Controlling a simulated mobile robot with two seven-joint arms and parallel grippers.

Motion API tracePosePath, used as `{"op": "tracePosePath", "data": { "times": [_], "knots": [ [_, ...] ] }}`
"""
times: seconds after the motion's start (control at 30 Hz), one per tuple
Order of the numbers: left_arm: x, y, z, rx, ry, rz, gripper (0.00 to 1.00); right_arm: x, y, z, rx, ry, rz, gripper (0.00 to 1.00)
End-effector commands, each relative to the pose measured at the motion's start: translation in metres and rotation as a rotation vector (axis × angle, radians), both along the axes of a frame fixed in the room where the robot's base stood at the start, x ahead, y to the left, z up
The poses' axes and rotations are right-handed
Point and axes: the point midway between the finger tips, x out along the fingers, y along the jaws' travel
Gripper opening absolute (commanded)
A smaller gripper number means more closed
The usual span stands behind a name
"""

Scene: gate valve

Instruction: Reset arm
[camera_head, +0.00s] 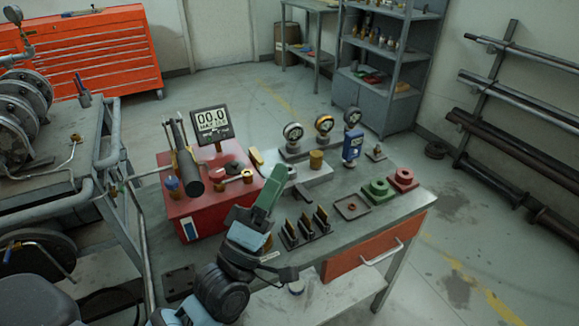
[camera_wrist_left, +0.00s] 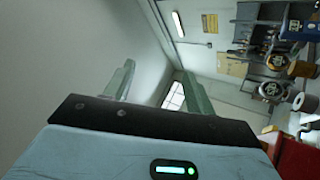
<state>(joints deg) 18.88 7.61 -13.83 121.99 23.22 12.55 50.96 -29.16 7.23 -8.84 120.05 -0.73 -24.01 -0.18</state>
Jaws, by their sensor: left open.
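My left arm reaches up from the bottom in the head view. Its gripper (camera_head: 274,180) has pale green fingers and is over the workbench (camera_head: 340,183), near the red test box (camera_head: 198,212). In the left wrist view the two fingers of the left gripper (camera_wrist_left: 162,78) stand well apart, with only wall and a bright window behind the gap. Nothing is held between them. My right gripper is in neither view. I cannot make out a gate valve for sure.
Gauges (camera_head: 324,124) on stands, a blue meter (camera_head: 352,147), green and red flanged parts (camera_head: 379,190), and a black rack (camera_head: 305,228) are on the bench. A display (camera_head: 212,123) stands behind the red box. A pipe frame (camera_head: 108,150) is at left.

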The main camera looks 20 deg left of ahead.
Motion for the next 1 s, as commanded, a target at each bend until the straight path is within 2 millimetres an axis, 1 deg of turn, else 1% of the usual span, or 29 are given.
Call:
{"op": "tracePosePath", "data": {
  "times": [0.17,0.27,0.37,0.4,0.47,0.5,0.57,0.6,0.67,0.7,0.77,0.8,0.87,0.9,1.0],
  "knots": [
    [0.000,0.000,-0.003,0.009,0.009,0.005,0.55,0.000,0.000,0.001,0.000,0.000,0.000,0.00],
    [-0.003,-0.001,-0.021,0.065,0.063,0.031,0.55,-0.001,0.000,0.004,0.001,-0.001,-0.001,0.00],
    [-0.011,-0.002,-0.058,0.192,0.172,0.078,0.55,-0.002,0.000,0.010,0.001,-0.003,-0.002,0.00],
    [-0.017,-0.003,-0.077,0.259,0.226,0.099,0.55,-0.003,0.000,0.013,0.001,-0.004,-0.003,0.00],
    [-0.030,-0.002,-0.107,0.372,0.312,0.124,0.55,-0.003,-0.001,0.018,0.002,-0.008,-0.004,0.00],
    [-0.040,-0.002,-0.129,0.452,0.369,0.137,0.55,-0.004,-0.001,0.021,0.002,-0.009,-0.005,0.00],
    [-0.059,-0.001,-0.159,0.571,0.451,0.148,0.55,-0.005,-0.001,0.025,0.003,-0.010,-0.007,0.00],
    [-0.073,0.000,-0.179,0.650,0.504,0.149,0.55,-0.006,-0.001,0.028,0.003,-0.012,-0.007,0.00],
    [-0.096,0.003,-0.207,0.771,0.580,0.144,0.55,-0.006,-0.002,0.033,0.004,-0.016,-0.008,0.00],
    [-0.113,0.005,-0.225,0.851,0.628,0.136,0.55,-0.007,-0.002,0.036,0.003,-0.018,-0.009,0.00],
    [-0.141,0.008,-0.250,0.970,0.695,0.116,0.55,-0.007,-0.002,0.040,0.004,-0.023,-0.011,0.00],
    [-0.161,0.011,-0.265,1.050,0.737,0.097,0.55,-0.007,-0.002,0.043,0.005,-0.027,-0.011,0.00],
    [-0.191,0.015,-0.285,1.161,0.793,0.066,0.55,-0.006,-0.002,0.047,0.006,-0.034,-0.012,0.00],
    [-0.209,0.018,-0.297,1.227,0.824,0.043,0.55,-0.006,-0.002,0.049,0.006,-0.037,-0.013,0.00],
    [-0.250,0.025,-0.319,1.365,0.884,-0.015,0.55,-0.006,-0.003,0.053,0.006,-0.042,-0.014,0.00]
  ]
}}
